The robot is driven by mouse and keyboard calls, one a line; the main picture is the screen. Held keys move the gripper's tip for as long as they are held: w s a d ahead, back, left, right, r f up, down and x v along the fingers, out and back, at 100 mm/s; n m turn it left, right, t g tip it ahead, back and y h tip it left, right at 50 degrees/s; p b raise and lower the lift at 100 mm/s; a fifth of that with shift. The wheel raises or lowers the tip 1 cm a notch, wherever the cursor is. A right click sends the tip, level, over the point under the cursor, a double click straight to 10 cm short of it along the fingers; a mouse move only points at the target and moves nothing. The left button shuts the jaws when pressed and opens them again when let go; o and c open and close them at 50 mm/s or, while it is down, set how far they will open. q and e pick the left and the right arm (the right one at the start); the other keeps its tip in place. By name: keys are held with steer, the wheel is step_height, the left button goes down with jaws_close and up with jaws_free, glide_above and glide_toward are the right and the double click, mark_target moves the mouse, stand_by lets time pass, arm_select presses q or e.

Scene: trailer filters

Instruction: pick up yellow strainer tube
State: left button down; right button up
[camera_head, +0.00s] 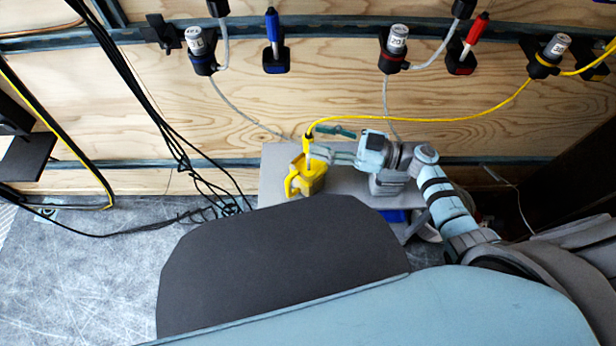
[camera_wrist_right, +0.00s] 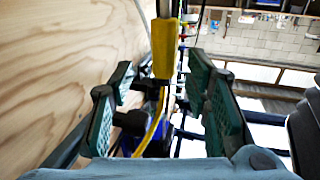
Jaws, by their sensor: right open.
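The yellow strainer tube (camera_head: 308,144) stands upright at the end of a yellow hose (camera_head: 420,118), its lower end at the yellow jug (camera_head: 305,183). My right gripper (camera_head: 318,153) is just beside the tube, pointing left at it. In the right wrist view the yellow tube (camera_wrist_right: 166,48) shows between the open green-padded fingers of my right gripper (camera_wrist_right: 163,105). Wood shows on both sides of no grip; I see no finger closed on the tube. Whether a finger touches it I cannot tell. My left gripper is not in view.
The jug stands on a grey shelf (camera_head: 275,160) against the wooden wall (camera_head: 300,85). Blue (camera_head: 272,40) and red (camera_head: 470,45) handled tubes hang in holders on the wall. Black cables (camera_head: 190,165) hang at the left. Grey floor (camera_head: 100,270) is open at lower left.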

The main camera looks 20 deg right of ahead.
mark_target(308, 139)
steer(key=x, duration=0.3)
steer(key=shift+a+b, duration=0.35)
steer(key=shift+a, duration=0.1)
jaws_close()
